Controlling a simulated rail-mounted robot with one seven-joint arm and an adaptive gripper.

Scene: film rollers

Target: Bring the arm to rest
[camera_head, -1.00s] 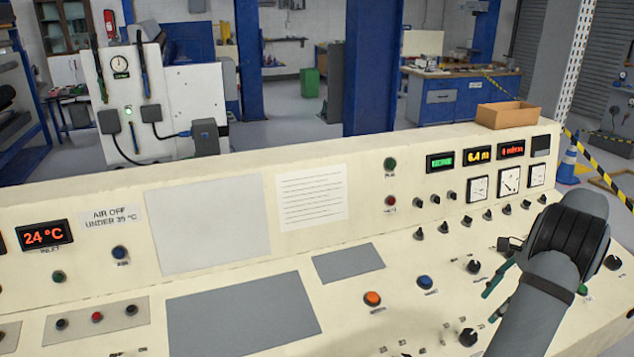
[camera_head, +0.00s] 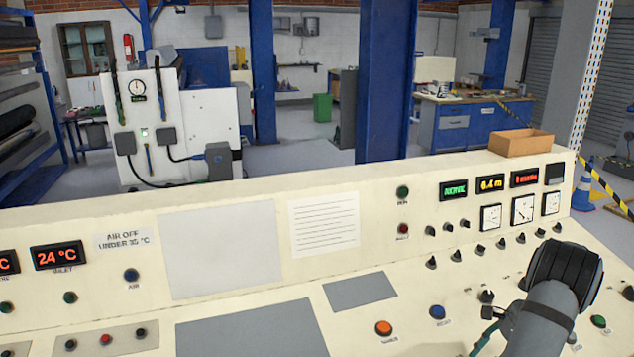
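My arm (camera_head: 561,297) reaches in from the lower right over the sloped control desk, with its dark joint uppermost. My gripper (camera_head: 486,337) shows only in part, as dark and teal pieces to the left of the arm near the bottom edge. The arm and the picture's edge hide the rest, so I cannot tell whether its fingers are open or shut. I see nothing held in the part that shows.
The cream control desk (camera_head: 120,290) fills the front, with an orange button (camera_head: 383,328), a blue button (camera_head: 437,312) and several black knobs near the arm. A cardboard box (camera_head: 520,143) stands on its back ledge.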

